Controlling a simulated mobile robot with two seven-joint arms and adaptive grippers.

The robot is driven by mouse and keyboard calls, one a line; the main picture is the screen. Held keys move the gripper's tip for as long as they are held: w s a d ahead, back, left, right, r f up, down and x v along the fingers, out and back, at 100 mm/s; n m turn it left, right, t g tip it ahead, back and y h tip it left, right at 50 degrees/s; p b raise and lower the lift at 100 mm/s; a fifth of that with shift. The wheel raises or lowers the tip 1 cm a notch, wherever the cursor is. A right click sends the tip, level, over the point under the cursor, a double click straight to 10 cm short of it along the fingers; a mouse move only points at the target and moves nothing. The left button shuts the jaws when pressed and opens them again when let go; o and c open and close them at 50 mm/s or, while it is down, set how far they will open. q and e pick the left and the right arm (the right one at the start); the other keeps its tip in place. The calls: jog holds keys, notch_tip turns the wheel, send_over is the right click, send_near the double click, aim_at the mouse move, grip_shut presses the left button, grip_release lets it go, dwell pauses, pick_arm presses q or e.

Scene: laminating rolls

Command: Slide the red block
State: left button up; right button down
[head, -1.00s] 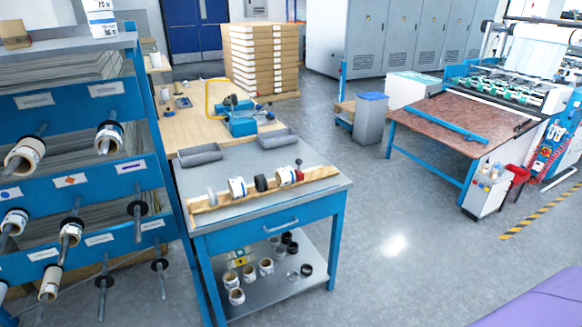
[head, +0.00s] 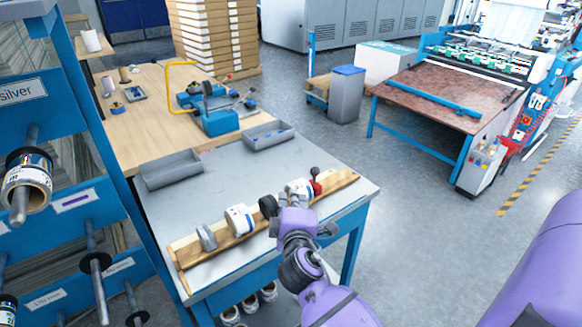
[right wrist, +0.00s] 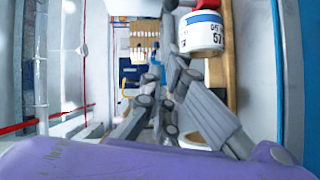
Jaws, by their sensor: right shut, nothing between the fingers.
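The red block (head: 316,188) with a black knob sits at the right end of the wooden rail (head: 336,184) on the metal-topped table, beside a white roll (head: 297,187). In the right wrist view a red piece (right wrist: 208,4) shows at the top edge, next to a white labelled roll (right wrist: 203,36). My right gripper (head: 295,204) is shut and empty, just in front of the rail, near the black ring and white roll and left of the red block. Its fingers also show in the right wrist view (right wrist: 170,75). My left gripper is out of view.
The rail also carries a black ring (head: 268,206), another white roll (head: 239,220) and a grey ring (head: 206,237). Two grey trays (head: 170,171) lie behind it. A blue rack (head: 75,205) stands at the left. The tabletop between trays and rail is clear.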

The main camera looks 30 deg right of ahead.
aim_at(302, 186)
jog(key=w+d, duration=0.2)
jog(key=w+d+f, duration=0.1)
jog(key=w+d, duration=0.5)
jog(key=shift+w+f, duration=0.2)
jog(key=shift+f, duration=0.15)
jog(key=shift+w+d+f+p, duration=0.1)
jog(key=shift+w+d+p, duration=0.05)
jog(key=shift+d+p, duration=0.2)
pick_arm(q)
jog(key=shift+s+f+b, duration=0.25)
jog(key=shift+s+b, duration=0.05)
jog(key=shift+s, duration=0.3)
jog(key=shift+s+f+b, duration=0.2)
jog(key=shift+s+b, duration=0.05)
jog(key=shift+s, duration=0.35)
pick_arm(e)
jog(key=w+d, duration=0.1)
jog(key=d, duration=1.5)
jog(key=shift+w+a, duration=0.1)
jog(key=shift+a, duration=0.05)
